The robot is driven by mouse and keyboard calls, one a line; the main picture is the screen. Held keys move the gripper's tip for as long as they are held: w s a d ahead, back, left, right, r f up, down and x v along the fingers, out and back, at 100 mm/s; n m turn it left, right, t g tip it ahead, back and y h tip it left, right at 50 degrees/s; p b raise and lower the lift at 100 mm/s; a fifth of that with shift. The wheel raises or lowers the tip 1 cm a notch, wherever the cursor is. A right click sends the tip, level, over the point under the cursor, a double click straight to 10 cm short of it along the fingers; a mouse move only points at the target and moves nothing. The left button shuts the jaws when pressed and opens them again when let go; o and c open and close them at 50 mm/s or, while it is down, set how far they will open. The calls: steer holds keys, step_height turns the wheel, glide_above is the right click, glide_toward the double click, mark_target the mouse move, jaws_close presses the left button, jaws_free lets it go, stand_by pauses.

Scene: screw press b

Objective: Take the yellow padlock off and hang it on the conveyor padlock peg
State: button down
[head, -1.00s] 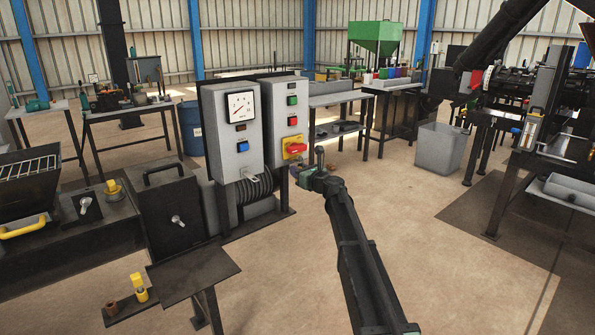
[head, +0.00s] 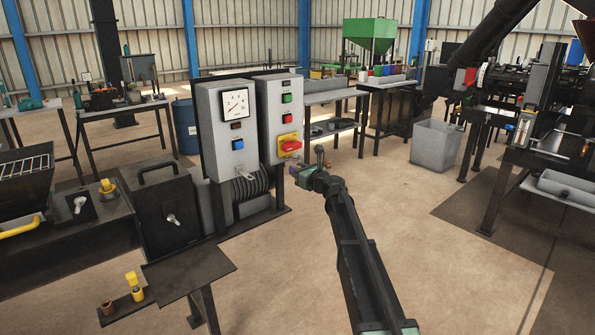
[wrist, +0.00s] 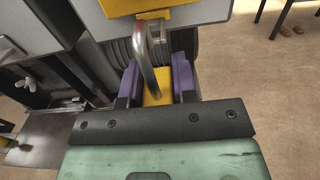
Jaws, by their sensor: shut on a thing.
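In the wrist view my gripper (wrist: 157,82) has its purple fingers shut on the yellow padlock (wrist: 157,94). Its grey shackle (wrist: 142,62) stands up toward the yellow switch plate (wrist: 172,16). Whether the shackle still passes through the plate, I cannot tell. In the head view my gripper (head: 297,168) is just below and beside the yellow plate with the red switch handle (head: 290,146) on the grey control box. The padlock is too small to make out there. I cannot pick out the conveyor padlock peg.
Two grey control boxes, one with a gauge (head: 236,103), stand by the gripper. A dark small table (head: 188,272) and a bracket with a yellow block (head: 134,287) are at lower left. A grey bin (head: 436,146) and machine stands are at right. The floor between is clear.

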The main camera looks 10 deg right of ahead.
steer(key=shift+v, duration=1.7)
steer(key=s+a, duration=1.3)
steer(key=s, duration=0.2)
steer(key=shift+s+a, duration=0.2)
steer(key=shift+s, duration=0.2)
steer(key=shift+w, duration=0.15)
steer(key=shift+x, duration=2.7)
steer(key=shift+w+a, duration=0.1)
steer(key=shift+x, duration=1.4)
